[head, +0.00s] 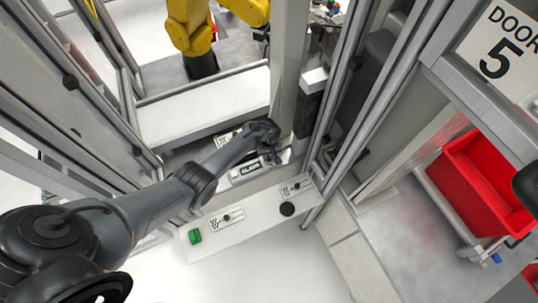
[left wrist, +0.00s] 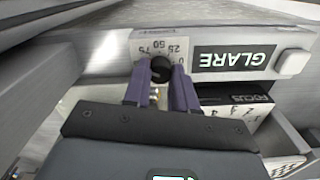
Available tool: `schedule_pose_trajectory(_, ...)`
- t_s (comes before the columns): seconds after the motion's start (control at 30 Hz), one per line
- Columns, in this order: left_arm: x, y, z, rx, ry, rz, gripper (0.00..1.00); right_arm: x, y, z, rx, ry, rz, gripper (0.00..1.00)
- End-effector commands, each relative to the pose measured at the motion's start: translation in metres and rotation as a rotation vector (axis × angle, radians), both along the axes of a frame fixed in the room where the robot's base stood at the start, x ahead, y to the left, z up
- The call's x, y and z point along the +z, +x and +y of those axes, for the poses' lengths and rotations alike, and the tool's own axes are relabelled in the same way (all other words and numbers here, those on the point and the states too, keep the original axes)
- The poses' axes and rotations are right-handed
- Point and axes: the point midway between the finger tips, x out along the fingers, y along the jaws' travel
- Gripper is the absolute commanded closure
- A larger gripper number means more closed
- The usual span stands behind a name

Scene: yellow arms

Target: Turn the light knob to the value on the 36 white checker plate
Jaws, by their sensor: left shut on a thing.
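My left gripper (left wrist: 161,92) is shut on a small round black knob (left wrist: 160,68), with a purple finger on either side. The knob sits in front of a white dial plate (left wrist: 172,44) marked 25, 50 and 75, upside down in the left wrist view. In the head view my left gripper (head: 277,158) reaches to the panel, and its fingertips and the knob are too small to make out. White plates with checker patterns show there: one (head: 228,220) on the low ledge, another (head: 296,188) to its right. I cannot read their numbers.
A GLARE label (left wrist: 234,58) and a pale square button (left wrist: 292,63) are right of the knob. A FOCUS label (left wrist: 240,100) lies below. The ledge (head: 252,215) bears a green block (head: 194,236) and a black disc (head: 287,208). Metal posts crowd the arm.

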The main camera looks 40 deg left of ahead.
Motion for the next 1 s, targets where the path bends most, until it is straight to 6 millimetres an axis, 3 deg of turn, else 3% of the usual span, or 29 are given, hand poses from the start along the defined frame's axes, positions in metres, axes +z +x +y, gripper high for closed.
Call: schedule_pose_trajectory(1.0,-0.0003,0.0,0.0,-0.968,0.0,0.002,1.0,0.0032,0.0001,0.0,0.0,0.0,0.0,0.57)
